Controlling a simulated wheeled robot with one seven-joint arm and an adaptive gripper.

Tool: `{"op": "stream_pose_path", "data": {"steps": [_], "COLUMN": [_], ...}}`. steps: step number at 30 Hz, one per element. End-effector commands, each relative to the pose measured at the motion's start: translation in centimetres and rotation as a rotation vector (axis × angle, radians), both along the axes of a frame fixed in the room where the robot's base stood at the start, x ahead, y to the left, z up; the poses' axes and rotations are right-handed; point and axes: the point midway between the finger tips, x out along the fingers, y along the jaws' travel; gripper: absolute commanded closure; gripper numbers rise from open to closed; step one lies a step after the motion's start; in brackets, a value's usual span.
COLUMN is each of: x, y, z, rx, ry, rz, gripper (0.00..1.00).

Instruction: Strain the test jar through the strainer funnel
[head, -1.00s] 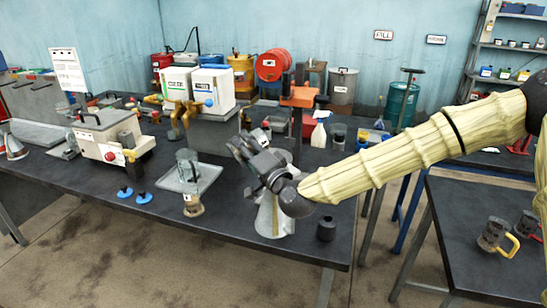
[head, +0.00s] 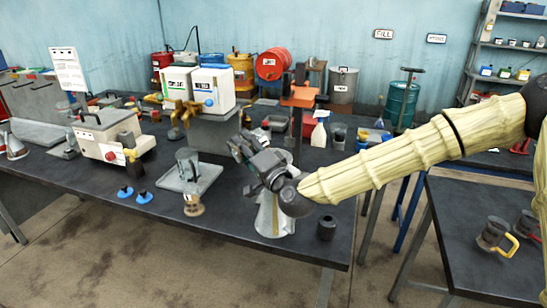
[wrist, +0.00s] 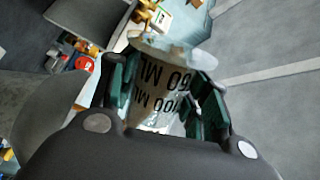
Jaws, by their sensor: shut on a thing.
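My gripper (head: 247,150) is shut on a clear jar with dark "50 ML" and "100 ML" markings (wrist: 155,88), seen between the dark green fingers in the wrist view. The jar looks tilted, and my gripper hides most of it in the head view. A pale cone-shaped vessel (head: 272,218) stands on the bench below my wrist, its top partly hidden. A clear cylinder (head: 187,163) stands on a grey tray (head: 205,178), with a small brown-based jar (head: 193,206) at the bench's front edge. I cannot tell which thing is the strainer funnel.
A small black cup (head: 326,228) stands right of the cone near the bench edge. Two blue pieces (head: 135,195) lie left of the tray. A white box machine (head: 112,138) and white canisters (head: 211,90) stand farther back. A mug (head: 495,235) stands on the right table.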

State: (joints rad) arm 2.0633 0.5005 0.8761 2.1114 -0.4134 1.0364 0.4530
Motion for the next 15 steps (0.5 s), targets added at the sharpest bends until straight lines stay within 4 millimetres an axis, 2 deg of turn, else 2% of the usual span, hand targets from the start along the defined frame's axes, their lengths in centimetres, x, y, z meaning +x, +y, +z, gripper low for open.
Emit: {"op": "stream_pose_path", "data": {"steps": [15], "x": [0.16], "y": [-0.27], "z": [0.33], "rx": [0.045], "ry": [0.025], "rz": [0.000], "gripper": [0.82]}}
